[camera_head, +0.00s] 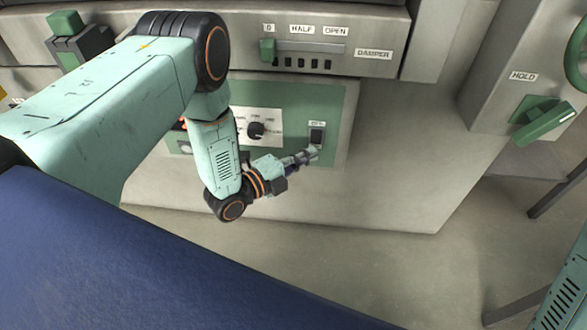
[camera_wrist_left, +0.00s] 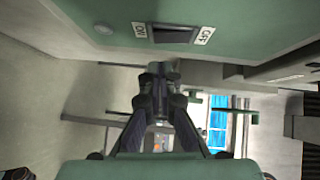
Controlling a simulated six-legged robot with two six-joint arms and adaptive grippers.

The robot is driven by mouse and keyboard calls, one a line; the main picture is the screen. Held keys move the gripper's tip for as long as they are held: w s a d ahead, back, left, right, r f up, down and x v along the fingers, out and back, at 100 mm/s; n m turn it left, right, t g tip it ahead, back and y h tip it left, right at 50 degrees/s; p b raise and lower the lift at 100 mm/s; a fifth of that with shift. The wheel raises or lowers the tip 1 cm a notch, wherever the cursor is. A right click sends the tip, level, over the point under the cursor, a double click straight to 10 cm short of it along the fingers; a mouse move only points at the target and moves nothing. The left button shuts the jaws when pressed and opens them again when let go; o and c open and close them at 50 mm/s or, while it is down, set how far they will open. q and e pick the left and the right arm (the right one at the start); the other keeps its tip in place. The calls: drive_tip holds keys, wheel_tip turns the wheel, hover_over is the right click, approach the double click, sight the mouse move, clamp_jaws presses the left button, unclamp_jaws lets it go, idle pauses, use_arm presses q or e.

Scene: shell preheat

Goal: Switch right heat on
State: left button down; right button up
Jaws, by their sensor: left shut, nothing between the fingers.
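A dark rocker switch (camera_head: 316,136) sits on the right part of the green control panel (camera_head: 340,112), with an OFF label above it. In the left wrist view the switch (camera_wrist_left: 172,34) lies between an ON label and an OFF label. My left gripper (camera_head: 313,152) is shut and empty, with its fingertips at the lower end of the switch. In the left wrist view the gripper (camera_wrist_left: 160,72) points along the panel below the switch; I cannot tell whether it touches. The ON label is hidden in the head view. My right gripper is not in view.
A round black knob (camera_head: 257,130) is on the same panel, left of the switch. Above is a damper slider with a green handle (camera_head: 267,50). A green HOLD lever (camera_head: 543,120) is at the right. The floor below the panel is clear.

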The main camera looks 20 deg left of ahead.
sight(318, 143)
use_arm(q)
drive_tip(key=shift+w+a+f, duration=0.15)
drive_tip(key=shift+w+a, duration=0.05)
drive_tip(key=shift+w, duration=0.45)
drive_tip(key=shift+w+a+f, duration=0.15)
drive_tip(key=shift+w+a, duration=0.05)
drive_tip(key=shift+w, duration=0.4)
drive_tip(key=shift+r, duration=0.1)
drive_tip(key=shift+w+b, duration=0.1)
drive_tip(key=shift+b, duration=0.2)
drive_tip(key=shift+w+a+f+b, duration=0.1)
drive_tip(key=shift+w+f+b, duration=0.1)
drive_tip(key=shift+f+b, duration=0.1)
drive_tip(key=shift+r, duration=0.2)
